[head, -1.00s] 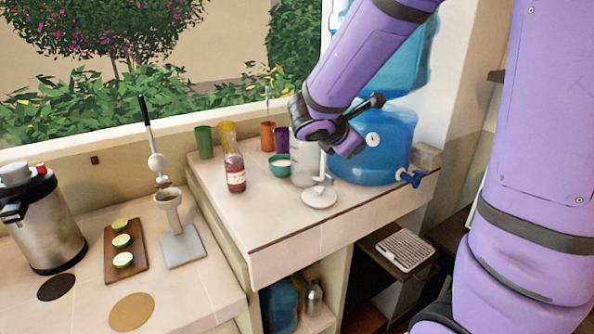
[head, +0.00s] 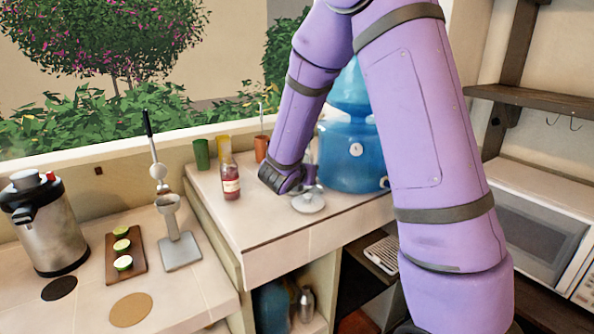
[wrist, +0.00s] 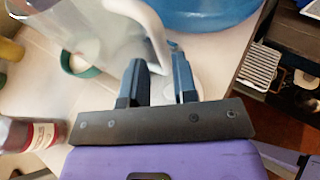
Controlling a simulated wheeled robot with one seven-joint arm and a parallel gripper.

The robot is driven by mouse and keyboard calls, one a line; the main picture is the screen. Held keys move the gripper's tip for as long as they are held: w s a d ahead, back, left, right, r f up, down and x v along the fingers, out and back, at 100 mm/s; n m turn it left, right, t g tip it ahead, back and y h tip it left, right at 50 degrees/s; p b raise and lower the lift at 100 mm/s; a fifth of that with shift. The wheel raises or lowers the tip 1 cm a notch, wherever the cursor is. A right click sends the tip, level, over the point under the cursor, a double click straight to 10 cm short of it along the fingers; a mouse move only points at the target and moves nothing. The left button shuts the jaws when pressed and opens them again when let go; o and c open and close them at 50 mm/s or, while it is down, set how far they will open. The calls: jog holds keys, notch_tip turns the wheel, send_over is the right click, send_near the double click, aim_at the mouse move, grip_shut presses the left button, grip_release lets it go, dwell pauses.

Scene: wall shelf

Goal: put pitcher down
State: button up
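The clear pitcher with a pale handle (wrist: 95,35) is in the upper left of the wrist view. It looks upright over the counter, but its base is hidden. My gripper (wrist: 158,68) has its two dark fingers apart, with the lower end of the handle showing between them. I see a gap beside the handle and no clear grip on it. In the head view my arm hides most of the pitcher and the fingertips.
The pale counter (head: 265,235) has a red bottle (head: 230,180) at left and a blue water dispenser (head: 352,160) behind. A white round piece (head: 308,203) lies near the front edge. The counter's front left is clear.

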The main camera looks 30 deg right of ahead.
jog(key=shift+x, duration=2.7)
jog(key=shift+s+d+r, duration=0.1)
jog(key=shift+d+r, duration=0.05)
jog(key=shift+r, duration=0.05)
grip_shut()
